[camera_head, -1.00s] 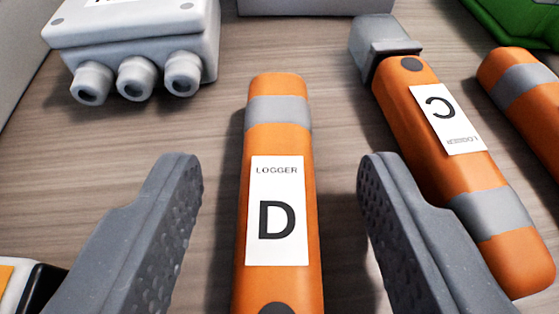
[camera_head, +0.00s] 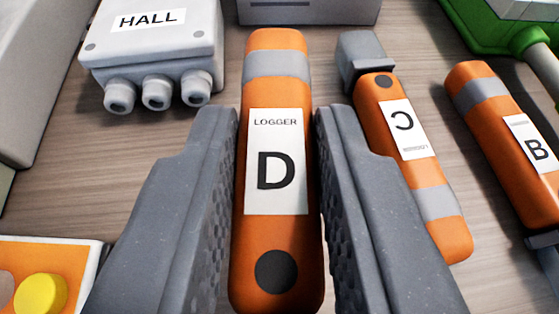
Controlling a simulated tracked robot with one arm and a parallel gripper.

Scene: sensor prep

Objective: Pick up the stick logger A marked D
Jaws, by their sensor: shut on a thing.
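The orange stick logger marked D (camera_head: 277,235) stands out in the middle of the view, with a grey band near its far end, a white label and a dark round spot near its near end. My gripper (camera_head: 276,125) is shut on it, one grey finger along each side. The logger appears raised above the wooden surface.
Logger C (camera_head: 437,175) lies close to the right finger, its label upside down. Logger B (camera_head: 500,120) lies farther right. A grey box marked HALL (camera_head: 150,48) is at the back left. An orange panel with a yellow button (camera_head: 40,294) is at the lower left. A green item (camera_head: 492,40) is at the back right.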

